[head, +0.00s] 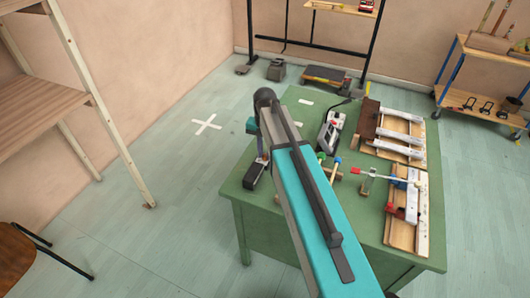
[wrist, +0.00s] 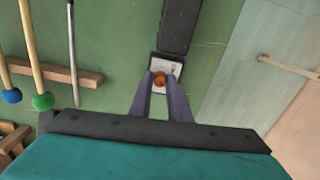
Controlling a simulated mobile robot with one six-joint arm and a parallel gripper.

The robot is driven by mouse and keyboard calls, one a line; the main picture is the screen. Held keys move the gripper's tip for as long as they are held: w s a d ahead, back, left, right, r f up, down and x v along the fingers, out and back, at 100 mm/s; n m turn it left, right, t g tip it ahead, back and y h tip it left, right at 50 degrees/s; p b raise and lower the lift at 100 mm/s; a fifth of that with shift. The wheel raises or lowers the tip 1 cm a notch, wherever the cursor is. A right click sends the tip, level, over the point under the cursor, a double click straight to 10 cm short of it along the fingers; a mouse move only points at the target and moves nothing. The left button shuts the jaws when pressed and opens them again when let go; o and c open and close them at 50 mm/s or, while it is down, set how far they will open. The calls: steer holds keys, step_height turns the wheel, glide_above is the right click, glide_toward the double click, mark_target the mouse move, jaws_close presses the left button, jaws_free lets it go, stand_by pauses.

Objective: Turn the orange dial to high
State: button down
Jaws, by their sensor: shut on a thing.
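The orange dial (wrist: 160,79) sits on a pale plate (wrist: 173,67) at the end of a small dark box, near the middle of the wrist view. My gripper (wrist: 161,82) has one finger on each side of the dial and is shut on it. In the head view my gripper (head: 260,158) points down at the dark box (head: 254,177) near the left edge of the green table. The dial itself is hidden there. I cannot read any setting marks.
The green table (head: 285,245) also bears mallets with blue and green heads (wrist: 42,102) on a wooden rest (wrist: 70,78), a grey device (head: 330,130) and wooden racks (head: 402,240) at right. Floor is free left of the table.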

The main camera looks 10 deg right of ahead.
mark_target(265, 155)
steer(key=shift+m, duration=0.5)
steer(key=c, duration=1.6)
jaws_free()
steer(key=shift+c, duration=0.2)
steer(key=shift+r, duration=0.15)
step_height(265, 155, up, 14)
steer(key=b, duration=0.2)
steer(key=shift+f, duration=0.2)
